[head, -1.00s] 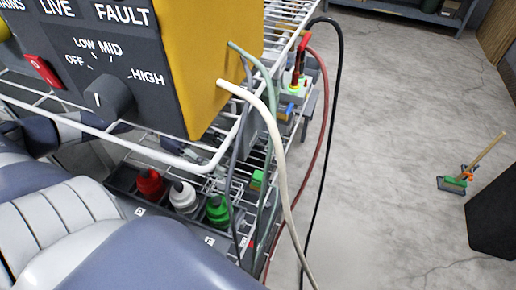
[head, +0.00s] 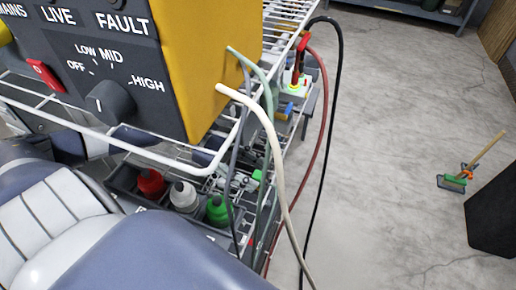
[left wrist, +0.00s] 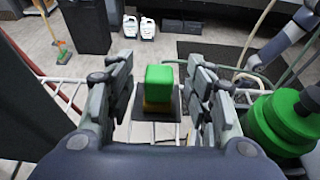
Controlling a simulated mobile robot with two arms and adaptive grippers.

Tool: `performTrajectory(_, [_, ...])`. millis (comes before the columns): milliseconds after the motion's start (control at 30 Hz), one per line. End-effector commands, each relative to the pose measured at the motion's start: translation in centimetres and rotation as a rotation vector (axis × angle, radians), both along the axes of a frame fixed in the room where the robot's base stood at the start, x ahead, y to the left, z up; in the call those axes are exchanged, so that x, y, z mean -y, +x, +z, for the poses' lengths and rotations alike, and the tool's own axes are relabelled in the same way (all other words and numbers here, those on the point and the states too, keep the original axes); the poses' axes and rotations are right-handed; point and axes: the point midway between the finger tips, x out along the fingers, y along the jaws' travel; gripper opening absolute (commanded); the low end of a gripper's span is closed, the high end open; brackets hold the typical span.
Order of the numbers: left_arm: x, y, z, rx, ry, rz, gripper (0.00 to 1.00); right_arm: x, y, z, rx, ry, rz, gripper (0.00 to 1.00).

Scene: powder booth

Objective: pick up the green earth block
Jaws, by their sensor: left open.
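The green earth block (left wrist: 160,78) stands upright on a small dark pad in the left wrist view, with a yellowish lower part. In the head view the green block (head: 257,175) is a small patch on the lower shelf, partly hidden by cables and my gripper. My left gripper (left wrist: 160,88) is open, with one finger on each side of the block and a visible gap at both sides. In the head view my left gripper (head: 238,181) is beside the block under the wire shelf, partly covered. My right gripper is not in view.
A yellow control box (head: 205,60) and hanging cables (head: 270,130) crowd the space above.

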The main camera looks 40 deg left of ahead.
Motion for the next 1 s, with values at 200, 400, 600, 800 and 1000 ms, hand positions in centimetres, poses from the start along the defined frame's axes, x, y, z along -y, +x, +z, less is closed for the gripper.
performTrajectory(200, [1.8,0.4,-0.6,0.001,-0.002,0.001,0.48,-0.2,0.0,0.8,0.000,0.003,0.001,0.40])
performTrajectory(400, [1.9,0.4,-0.7,0.000,0.000,0.001,0.48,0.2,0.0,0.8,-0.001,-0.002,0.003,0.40])
performTrajectory(600, [1.8,0.4,-0.7,0.000,0.000,0.001,0.10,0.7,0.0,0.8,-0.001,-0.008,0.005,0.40])
performTrajectory(800, [1.8,0.4,-0.7,0.001,-0.001,0.001,0.05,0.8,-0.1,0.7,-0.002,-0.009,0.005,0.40])
performTrajectory(1000, [1.8,0.4,-0.6,0.000,0.000,0.001,0.05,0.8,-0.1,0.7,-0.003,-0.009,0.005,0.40])
